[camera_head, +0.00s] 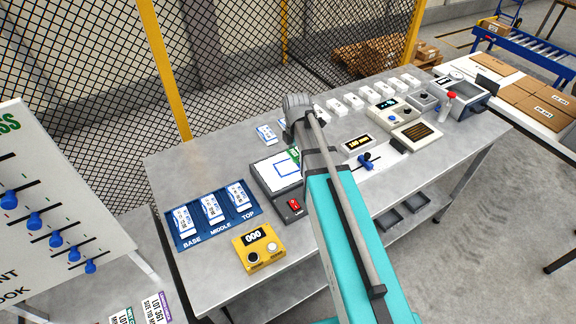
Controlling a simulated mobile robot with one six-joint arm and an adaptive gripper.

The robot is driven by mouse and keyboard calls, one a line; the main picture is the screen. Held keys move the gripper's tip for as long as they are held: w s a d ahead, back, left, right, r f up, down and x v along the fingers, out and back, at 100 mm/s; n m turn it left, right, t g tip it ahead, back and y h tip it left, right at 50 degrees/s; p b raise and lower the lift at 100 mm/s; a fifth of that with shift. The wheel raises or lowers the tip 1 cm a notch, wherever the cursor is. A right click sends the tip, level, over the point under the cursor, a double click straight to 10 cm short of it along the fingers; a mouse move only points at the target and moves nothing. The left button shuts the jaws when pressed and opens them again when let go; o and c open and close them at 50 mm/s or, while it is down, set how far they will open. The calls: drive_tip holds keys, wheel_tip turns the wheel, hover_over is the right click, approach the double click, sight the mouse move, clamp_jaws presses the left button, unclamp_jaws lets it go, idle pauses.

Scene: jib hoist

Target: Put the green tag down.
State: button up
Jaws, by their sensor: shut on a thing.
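A small part of the green tag (294,155) shows just left of my forearm, over the far right corner of a dark device with a white plate (276,171). My gripper (293,141) is mostly hidden behind my arm and is shut on the green tag. Most of the tag is hidden too, and I cannot tell if it touches the device.
A blue tray (206,237) marked BASE, MIDDLE, TOP holds white-and-blue tags. A yellow counter box (258,246) stands in front. Blue-and-white tags (266,133) lie behind. White blocks, control boxes and a blue-knobbed lever (367,161) are to the right. The bench's left back is bare.

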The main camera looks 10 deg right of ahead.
drive_tip(key=b, duration=0.4)
hover_over(290, 166)
drive_tip(key=shift+s+f, duration=0.2)
drive_tip(key=shift+f, duration=1)
drive_tip(key=shift+s+f, duration=0.15)
drive_tip(key=shift+f, duration=1)
drive_tip(key=shift+w+f+b, duration=0.35)
drive_tip(key=shift+f+b, duration=1.6)
drive_tip(key=shift+f, duration=0.05)
drive_tip(key=shift+f, duration=0.1)
drive_tip(key=o, duration=0.6)
wheel_tip(290, 166, up, 12)
drive_tip(key=p, duration=1.2)
